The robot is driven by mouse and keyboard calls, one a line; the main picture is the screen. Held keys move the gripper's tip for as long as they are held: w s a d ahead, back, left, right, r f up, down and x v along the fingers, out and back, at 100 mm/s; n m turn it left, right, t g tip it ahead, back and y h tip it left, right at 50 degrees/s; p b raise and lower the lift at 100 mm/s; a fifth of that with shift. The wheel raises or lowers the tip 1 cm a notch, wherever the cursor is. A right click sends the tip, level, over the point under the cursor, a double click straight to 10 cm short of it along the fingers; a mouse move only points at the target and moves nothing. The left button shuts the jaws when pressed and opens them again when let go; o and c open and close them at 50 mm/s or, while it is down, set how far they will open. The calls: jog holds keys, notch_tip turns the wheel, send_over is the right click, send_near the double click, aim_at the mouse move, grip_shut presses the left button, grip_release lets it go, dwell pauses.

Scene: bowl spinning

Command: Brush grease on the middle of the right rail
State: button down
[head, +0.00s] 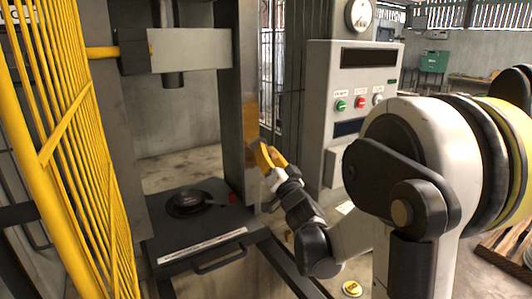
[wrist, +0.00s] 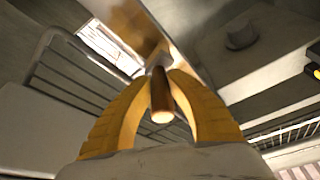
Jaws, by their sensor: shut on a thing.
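The handle points away from the wrist camera, toward a golden-brown surface. The brush's bristles cannot be made out, and the brush is hidden in the head view. A golden-brown band shows on the right rail's side near my gripper; I cannot tell whether it is grease.
A press ram (head: 173,79) hangs over a black pan-like die (head: 190,203) on the dark press bed (head: 165,252). A yellow guard (head: 75,150) stands at the left. A grey control box (head: 352,110) with buttons stands close to the right of my gripper.

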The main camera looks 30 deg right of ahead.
jog(key=shift+s+r+p, duration=0.1)
jog(key=shift+r+p, duration=1)
jog(key=shift+r, duration=0.35)
notch_tip(320, 180, up, 12)
jog(key=p, duration=0.9)
jog(key=shift+w, duration=0.2)
jog(key=s, duration=0.9)
jog(key=shift+d+p, duration=0.15)
jog(key=shift+p, duration=0.3)
jog(key=shift+w, duration=0.15)
jog(key=w+b, duration=0.1)
jog(key=w, duration=0.5)
jog(key=shift+w+a, duration=0.3)
